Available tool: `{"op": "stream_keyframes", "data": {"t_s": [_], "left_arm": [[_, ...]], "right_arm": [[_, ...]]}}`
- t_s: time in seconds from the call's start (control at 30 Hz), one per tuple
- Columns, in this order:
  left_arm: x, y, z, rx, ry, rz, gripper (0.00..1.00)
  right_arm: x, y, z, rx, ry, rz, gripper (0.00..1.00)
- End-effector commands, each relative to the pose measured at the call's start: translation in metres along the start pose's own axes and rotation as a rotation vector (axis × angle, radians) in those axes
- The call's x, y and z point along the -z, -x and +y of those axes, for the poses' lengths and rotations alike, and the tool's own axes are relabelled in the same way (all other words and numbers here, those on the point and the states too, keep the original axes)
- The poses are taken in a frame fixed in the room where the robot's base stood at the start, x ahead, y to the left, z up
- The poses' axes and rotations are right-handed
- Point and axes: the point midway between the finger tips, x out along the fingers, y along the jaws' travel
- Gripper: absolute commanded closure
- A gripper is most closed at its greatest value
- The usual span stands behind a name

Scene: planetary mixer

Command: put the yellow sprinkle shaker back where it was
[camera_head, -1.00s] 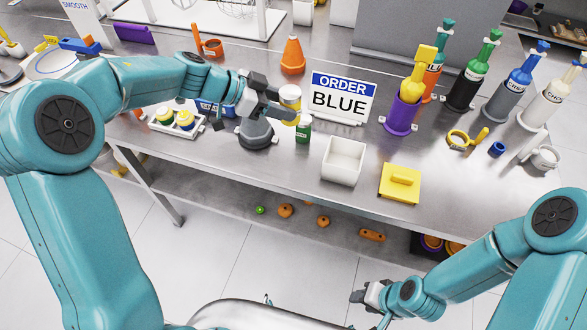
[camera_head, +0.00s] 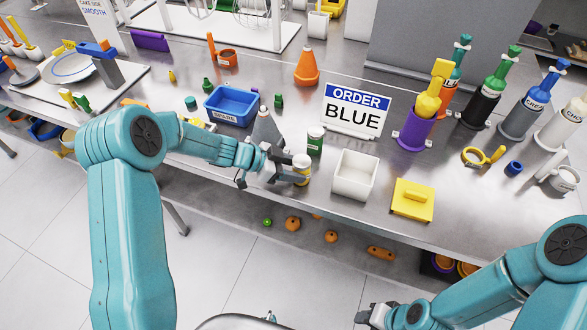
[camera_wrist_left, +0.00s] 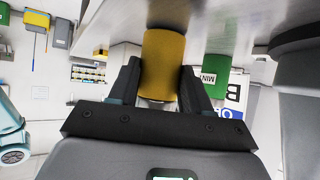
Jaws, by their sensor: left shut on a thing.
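The yellow sprinkle shaker (camera_head: 301,171) is between the fingers of my left gripper (camera_head: 298,174), which is shut on it. It looks upright, with a pale top, near the front edge of the steel table. I cannot tell whether its base touches the table. In the left wrist view the yellow shaker (camera_wrist_left: 163,62) fills the space between the two dark fingers of the left gripper (camera_wrist_left: 160,82). The green mint shaker (camera_head: 315,141) stands just behind it, apart from it; its label shows in the wrist view (camera_wrist_left: 212,76). My right gripper (camera_head: 368,316) is low at the bottom edge, partly cut off.
A white open bin (camera_head: 354,176) and a yellow lid with a handle (camera_head: 412,200) are to the right. The blue order sign (camera_head: 355,112) stands behind. A grey cone-shaped thing (camera_head: 266,130) and a blue bin (camera_head: 231,104) are behind my left gripper.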

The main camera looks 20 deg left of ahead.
Motion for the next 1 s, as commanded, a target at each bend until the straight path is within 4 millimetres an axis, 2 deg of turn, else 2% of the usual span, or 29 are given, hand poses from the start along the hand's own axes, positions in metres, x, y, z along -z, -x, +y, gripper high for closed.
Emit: {"op": "stream_keyframes", "data": {"t_s": [0.37,0.4,0.47,0.8,0.87,1.0], "left_arm": [[-0.004,-0.002,0.0,0.001,-0.001,0.0,1.0],[-0.004,-0.002,0.0,0.001,-0.001,0.0,0.45],[-0.004,-0.002,0.0,0.001,-0.001,0.0,0.26],[0.0,0.0,-0.001,0.001,-0.002,0.0,0.26],[0.0,0.006,-0.001,0.003,0.0,0.0,0.26],[-0.001,0.034,-0.002,0.006,-0.001,0.0,0.26]], "right_arm": [[0.0,-0.001,0.0,0.0,0.0,0.0,0.57],[0.0,-0.001,0.0,0.0,0.0,0.0,0.57],[0.0,-0.001,0.0,0.0,0.0,0.0,0.57],[0.0,0.001,0.0,0.0,0.0,0.0,0.57],[0.0,0.0,0.0,0.0,0.0,0.0,0.57],[0.0,-0.001,0.0,0.0,0.0,0.0,0.57]]}}
